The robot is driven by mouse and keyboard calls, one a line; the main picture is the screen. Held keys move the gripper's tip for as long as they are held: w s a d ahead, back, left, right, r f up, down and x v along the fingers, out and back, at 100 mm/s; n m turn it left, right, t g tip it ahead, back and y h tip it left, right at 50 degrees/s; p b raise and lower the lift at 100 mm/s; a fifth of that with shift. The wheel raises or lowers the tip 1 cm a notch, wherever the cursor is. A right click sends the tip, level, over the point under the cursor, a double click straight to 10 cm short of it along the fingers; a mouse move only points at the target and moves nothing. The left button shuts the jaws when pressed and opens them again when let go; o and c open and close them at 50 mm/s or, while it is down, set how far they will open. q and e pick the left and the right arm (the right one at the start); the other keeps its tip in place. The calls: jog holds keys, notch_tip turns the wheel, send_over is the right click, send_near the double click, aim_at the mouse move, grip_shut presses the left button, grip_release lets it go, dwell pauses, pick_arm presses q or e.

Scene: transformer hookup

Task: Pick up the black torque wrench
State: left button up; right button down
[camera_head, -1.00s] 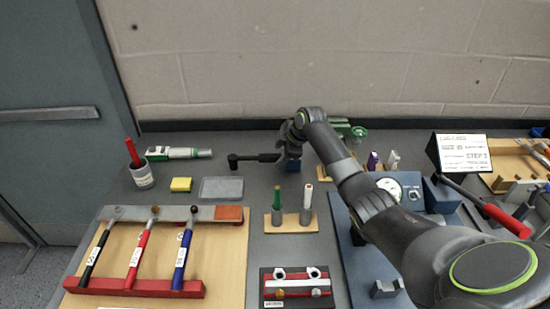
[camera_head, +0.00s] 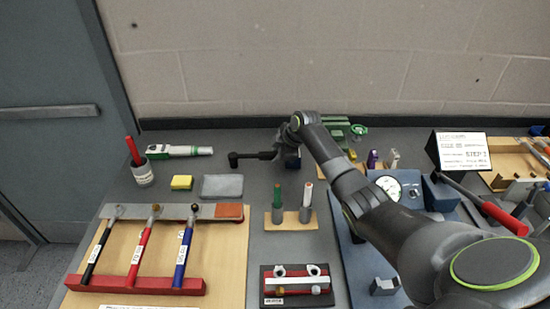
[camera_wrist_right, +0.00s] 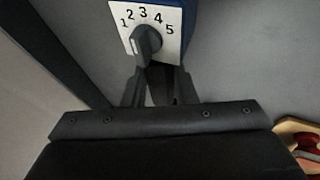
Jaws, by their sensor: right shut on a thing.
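The black torque wrench (camera_head: 98,245) rests on the rack at the front left, leftmost of three beside a red (camera_head: 143,246) and a blue wrench (camera_head: 184,248). No gripper is near it. My right gripper (camera_head: 291,146) is far behind and to its right, at the back of the bench, its fingers mostly hidden by my arm. In the wrist view my right gripper (camera_wrist_right: 153,68) is shut on a dark selector knob (camera_wrist_right: 146,42) in front of a white dial (camera_wrist_right: 168,18) numbered 1 to 5. My left gripper is not in view.
The rack's red base (camera_head: 135,285) sits on a wooden board (camera_head: 226,262). A black angled tool (camera_head: 255,156) lies beside my right gripper. A cup (camera_head: 143,175), yellow block (camera_head: 181,182), and grey pad (camera_head: 222,187) lie behind the rack. A blue panel with a gauge (camera_head: 388,188) is under my arm.

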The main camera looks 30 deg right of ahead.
jog(key=shift+r, duration=0.2)
jog(key=shift+w+r, duration=0.1)
jog(key=shift+r, duration=0.2)
notch_tip(320, 180, up, 9)
jog(key=b, duration=0.2)
jog(key=c, duration=1.8)
grip_release()
jog(key=shift+r, duration=0.1)
grip_shut()
